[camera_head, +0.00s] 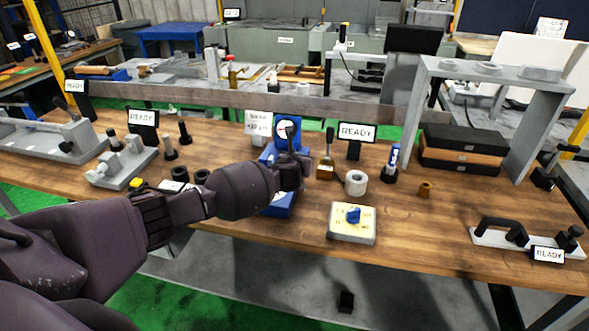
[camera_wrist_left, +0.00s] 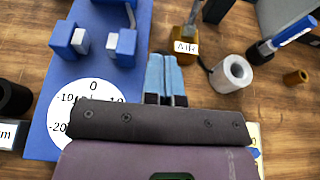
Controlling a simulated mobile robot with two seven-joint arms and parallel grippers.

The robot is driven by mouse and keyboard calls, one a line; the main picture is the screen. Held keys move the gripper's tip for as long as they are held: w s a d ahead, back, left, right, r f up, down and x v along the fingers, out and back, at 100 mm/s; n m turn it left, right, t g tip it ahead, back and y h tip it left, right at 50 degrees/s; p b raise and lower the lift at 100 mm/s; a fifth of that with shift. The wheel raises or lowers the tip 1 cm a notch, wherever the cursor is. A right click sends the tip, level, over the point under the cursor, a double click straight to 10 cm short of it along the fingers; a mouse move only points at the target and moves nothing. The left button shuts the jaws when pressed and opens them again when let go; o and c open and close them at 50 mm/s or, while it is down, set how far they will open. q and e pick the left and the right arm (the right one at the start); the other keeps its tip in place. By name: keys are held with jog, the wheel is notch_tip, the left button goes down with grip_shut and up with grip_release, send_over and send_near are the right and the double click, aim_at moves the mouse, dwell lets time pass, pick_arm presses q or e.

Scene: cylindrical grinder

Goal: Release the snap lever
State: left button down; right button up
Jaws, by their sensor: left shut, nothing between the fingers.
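The blue snap gauge (camera_wrist_left: 45,130) lies left of my left gripper in the wrist view, with two blue jaws carrying grey anvils and a white dial (camera_wrist_left: 62,112) partly hidden by my gripper body. In the head view the blue gauge (camera_head: 280,205) stands mid-table, largely behind my left arm. I cannot clearly pick out the snap lever; a dark upright part (camera_head: 288,132) shows over the gauge's dial. My left gripper (camera_wrist_left: 166,62) is shut and empty, its fingertips just right of the gauge. My right gripper is not in view.
Right of my fingers stand a brass valve marked AIR (camera_wrist_left: 184,45), a grey ring (camera_head: 355,183) and a blue-handled tool (camera_head: 393,160). A yellow-topped box with a blue knob (camera_head: 352,230) sits at the front.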

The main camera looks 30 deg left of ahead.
pick_arm(q)
jog(key=shift+w+a+r, duration=0.15)
jog(key=shift+w+r, duration=0.05)
jog(key=shift+w, duration=0.65)
jog(key=w, duration=0.1)
jog(key=w+a, duration=0.1)
jog(key=w, duration=0.1)
jog(key=shift+w+f+b, duration=0.1)
jog(key=shift+b, duration=0.3)
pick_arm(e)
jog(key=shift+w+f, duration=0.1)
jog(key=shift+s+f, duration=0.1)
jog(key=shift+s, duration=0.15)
pick_arm(q)
jog(key=shift+w+r, duration=0.1)
jog(key=shift+r, duration=0.15)
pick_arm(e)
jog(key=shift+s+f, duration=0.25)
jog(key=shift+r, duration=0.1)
